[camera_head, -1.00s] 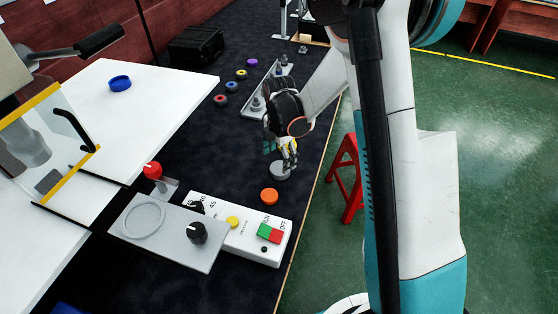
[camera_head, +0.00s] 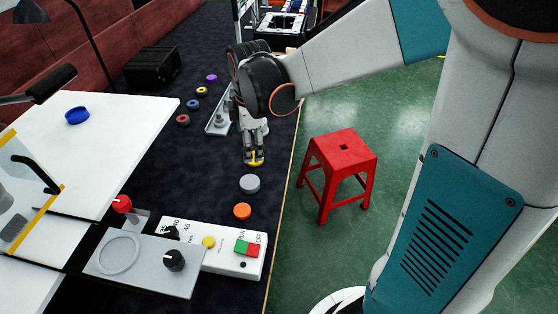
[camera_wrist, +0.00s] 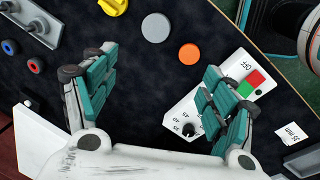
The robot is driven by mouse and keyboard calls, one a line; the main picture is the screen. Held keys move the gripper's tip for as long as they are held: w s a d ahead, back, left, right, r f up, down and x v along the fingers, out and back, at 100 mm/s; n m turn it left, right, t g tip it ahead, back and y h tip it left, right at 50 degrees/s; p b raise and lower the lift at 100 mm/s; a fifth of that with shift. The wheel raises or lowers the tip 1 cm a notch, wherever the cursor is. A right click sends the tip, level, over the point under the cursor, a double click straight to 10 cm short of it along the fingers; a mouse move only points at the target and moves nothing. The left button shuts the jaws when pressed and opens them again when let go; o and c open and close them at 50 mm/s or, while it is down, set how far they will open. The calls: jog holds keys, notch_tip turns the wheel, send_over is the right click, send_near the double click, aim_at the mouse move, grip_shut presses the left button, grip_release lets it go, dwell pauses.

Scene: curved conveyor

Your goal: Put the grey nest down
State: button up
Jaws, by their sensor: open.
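The grey nest (camera_head: 249,184) is a round grey disc lying flat on the dark mat, just behind the orange disc. It also shows in the wrist view (camera_wrist: 156,27), near the top middle. My gripper (camera_head: 254,158) is above the mat behind the grey nest in the head view, apart from it. In the wrist view my gripper (camera_wrist: 158,100) has its teal-padded fingers spread wide with nothing between them.
An orange disc (camera_head: 242,211) lies next to the grey nest. A white control box (camera_head: 225,250) with red and green buttons stands nearer. A metal bracket (camera_head: 217,122) and several small coloured rings lie farther back. A red stool (camera_head: 342,165) stands right of the table.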

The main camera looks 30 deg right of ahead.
jog(key=s+r+m+t, duration=0.2)
jog(key=s+r+m, duration=0.2)
jog(key=s+m, duration=0.3)
jog(key=s+r+m+t, duration=0.3)
jog(key=s+r+m, duration=0.1)
jog(key=s+m, duration=0.4)
jog(key=shift+s, duration=1.3)
